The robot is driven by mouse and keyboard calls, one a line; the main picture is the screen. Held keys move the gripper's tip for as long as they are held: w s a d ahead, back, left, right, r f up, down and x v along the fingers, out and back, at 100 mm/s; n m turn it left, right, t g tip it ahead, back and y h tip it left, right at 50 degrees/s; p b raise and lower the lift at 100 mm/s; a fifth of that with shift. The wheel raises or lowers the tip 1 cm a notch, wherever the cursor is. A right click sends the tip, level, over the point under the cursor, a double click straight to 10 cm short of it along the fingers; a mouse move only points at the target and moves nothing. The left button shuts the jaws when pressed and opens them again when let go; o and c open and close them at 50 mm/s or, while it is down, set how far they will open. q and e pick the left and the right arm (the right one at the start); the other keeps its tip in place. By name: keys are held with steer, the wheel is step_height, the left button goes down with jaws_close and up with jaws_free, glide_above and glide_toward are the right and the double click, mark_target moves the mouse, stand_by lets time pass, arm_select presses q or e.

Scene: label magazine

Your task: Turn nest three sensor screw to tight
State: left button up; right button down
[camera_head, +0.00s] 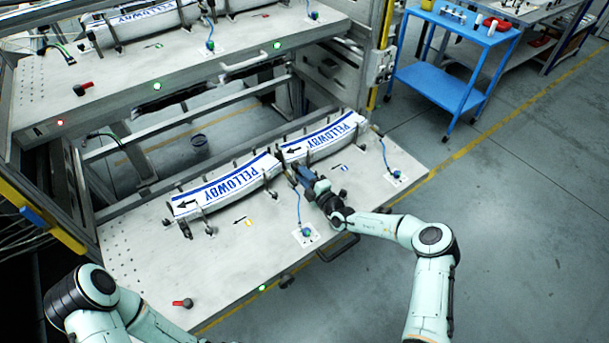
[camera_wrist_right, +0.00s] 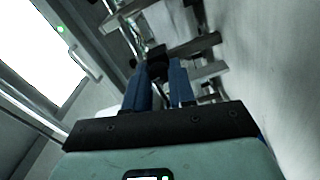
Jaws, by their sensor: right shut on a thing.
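My right gripper (camera_head: 299,171) reaches onto the lower shelf board, at the gap between the two label stacks. Its two blue fingers (camera_wrist_right: 158,80) are shut on a small dark screw knob (camera_wrist_right: 157,66), clearest in the right wrist view. The fingers hide most of the knob in the head view, and I cannot read its setting or its nest number. The left label stack (camera_head: 226,184) and the right label stack (camera_head: 322,138) are white with blue PELLOWBY lettering, each held between upright posts. My left arm shows at the lower left; its gripper is outside the picture.
The pulled-out lower board (camera_head: 140,265) carries a red-handled lever (camera_head: 182,303) and blue-cabled fittings (camera_head: 305,234). An upper board (camera_head: 110,95) overhangs at the back left. A blue cart (camera_head: 440,85) stands at the upper right. The floor to the right is clear.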

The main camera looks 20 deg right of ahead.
stand_by(0.3)
steer(key=c, duration=1.2)
jaws_free()
steer(key=shift+s+d, duration=0.1)
steer(key=shift+s, duration=0.15)
steer(key=b+v, duration=0.1)
steer(key=v, duration=0.3)
steer(key=shift+s+d+f+b, duration=0.15)
steer(key=shift+s+f+b, duration=0.1)
steer(key=shift+s+b, duration=0.15)
steer(key=v, duration=0.3)
steer(key=b+v, duration=0.1)
steer(key=v, duration=0.3)
steer(key=shift+s+r, duration=0.15)
steer(key=shift+r, duration=0.1)
arm_select(q)
steer(key=s+f, duration=0.3)
steer(key=shift+s+f, duration=0.25)
steer(key=shift+f, duration=0.1)
arm_select(e)
steer(key=shift+s+d+r, duration=0.1)
steer(key=shift+s, duration=0.3)
